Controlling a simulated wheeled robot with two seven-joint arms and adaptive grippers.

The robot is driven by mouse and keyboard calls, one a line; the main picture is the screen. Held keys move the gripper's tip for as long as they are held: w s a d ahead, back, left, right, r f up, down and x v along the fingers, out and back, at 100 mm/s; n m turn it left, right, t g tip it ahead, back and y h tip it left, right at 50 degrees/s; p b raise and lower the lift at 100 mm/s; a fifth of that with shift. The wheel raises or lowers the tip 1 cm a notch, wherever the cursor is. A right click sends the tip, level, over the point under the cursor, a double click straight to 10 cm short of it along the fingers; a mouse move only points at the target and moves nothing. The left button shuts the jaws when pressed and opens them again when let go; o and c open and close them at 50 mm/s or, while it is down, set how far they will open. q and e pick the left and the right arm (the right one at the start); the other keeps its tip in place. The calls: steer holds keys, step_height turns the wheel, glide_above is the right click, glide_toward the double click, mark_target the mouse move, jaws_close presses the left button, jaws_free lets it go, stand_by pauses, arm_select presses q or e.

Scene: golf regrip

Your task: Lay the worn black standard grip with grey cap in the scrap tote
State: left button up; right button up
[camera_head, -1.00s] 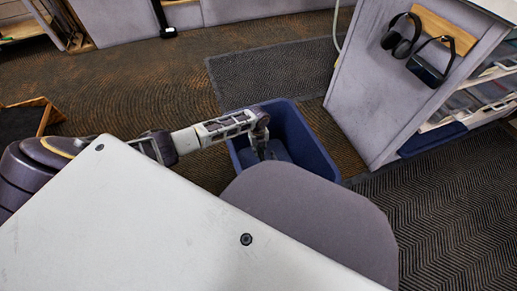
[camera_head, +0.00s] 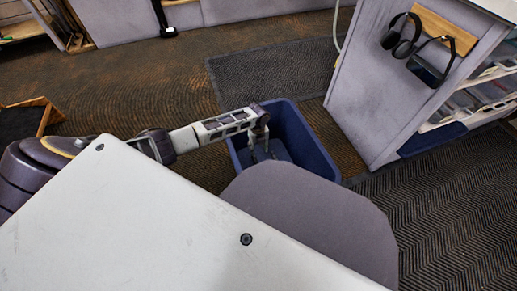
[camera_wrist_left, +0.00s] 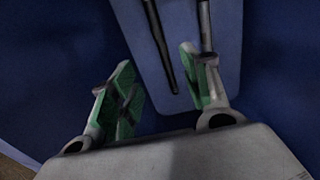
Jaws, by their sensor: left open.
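The scrap tote (camera_head: 305,140) is a blue open bin on the floor, partly hidden behind my grey body parts. My left gripper (camera_head: 261,152) reaches down into it and is open. In the left wrist view its green-padded fingers (camera_wrist_left: 158,82) are spread apart with nothing between the pads. A thin black grip (camera_wrist_left: 160,45) lies on the lighter blue panel at the tote's bottom, just beyond the fingertips. Its cap cannot be made out. A paler slim piece (camera_wrist_left: 205,25) lies beside it, partly hidden by the right finger. My right gripper is not in view.
A grey partition (camera_head: 375,90) with headphones (camera_head: 402,35) on a wooden hanger stands close to the right of the tote. Shelves (camera_head: 475,100) are beyond it. A dark mat (camera_head: 275,80) lies on open carpet behind the tote.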

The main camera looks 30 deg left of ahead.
arm_select(q)
step_height(320, 180, up, 11)
stand_by(0.7)
stand_by(1.1)
